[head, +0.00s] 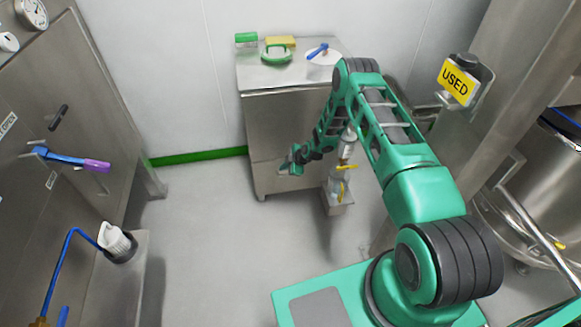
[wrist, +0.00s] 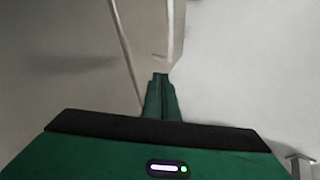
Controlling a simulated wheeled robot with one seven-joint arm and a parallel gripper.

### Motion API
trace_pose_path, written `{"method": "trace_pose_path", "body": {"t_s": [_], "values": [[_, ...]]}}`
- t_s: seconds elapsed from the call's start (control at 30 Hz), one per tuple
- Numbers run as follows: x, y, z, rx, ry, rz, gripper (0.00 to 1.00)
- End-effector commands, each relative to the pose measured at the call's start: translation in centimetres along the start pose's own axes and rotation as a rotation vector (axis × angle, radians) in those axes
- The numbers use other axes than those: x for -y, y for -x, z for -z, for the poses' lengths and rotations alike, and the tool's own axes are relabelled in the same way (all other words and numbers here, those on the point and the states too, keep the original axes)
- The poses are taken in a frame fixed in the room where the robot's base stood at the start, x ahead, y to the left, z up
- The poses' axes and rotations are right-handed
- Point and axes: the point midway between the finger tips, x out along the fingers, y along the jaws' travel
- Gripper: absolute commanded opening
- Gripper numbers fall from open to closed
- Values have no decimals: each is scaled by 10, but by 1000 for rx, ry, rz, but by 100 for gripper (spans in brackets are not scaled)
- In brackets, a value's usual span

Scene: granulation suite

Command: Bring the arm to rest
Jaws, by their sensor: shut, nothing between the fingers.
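My green arm reaches from the lower right of the head view toward the cabinet and bends down at its far end. My gripper (head: 290,163) hangs low in front of the steel cabinet, pointing left. In the wrist view its fingers (wrist: 161,78) are together at the centre, shut and empty. Beyond the fingertips the wrist view shows pale grey surfaces and thin edges. I cannot tell whether the gripper touches the cabinet.
The steel cabinet (head: 290,110) carries a green item (head: 276,54), a yellow-green box (head: 281,42) and a blue-handled tool (head: 317,50). A valve with yellow handles (head: 342,180) stands beside my arm. The floor left of the gripper is clear.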

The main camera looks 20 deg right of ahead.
Motion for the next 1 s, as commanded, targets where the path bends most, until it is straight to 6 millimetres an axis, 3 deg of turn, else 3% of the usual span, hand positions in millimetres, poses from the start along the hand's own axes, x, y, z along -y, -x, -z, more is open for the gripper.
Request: {"method": "trace_pose_path", "body": {"t_s": [0.3,0.5,0.73,0.87,1.0], "values": [[3,54,0,1,0,6,0],[4,69,1,0,1,8,0],[3,73,3,0,1,8,0],[-9,88,13,5,-19,9,0],[-31,125,33,23,-77,19,0]]}}
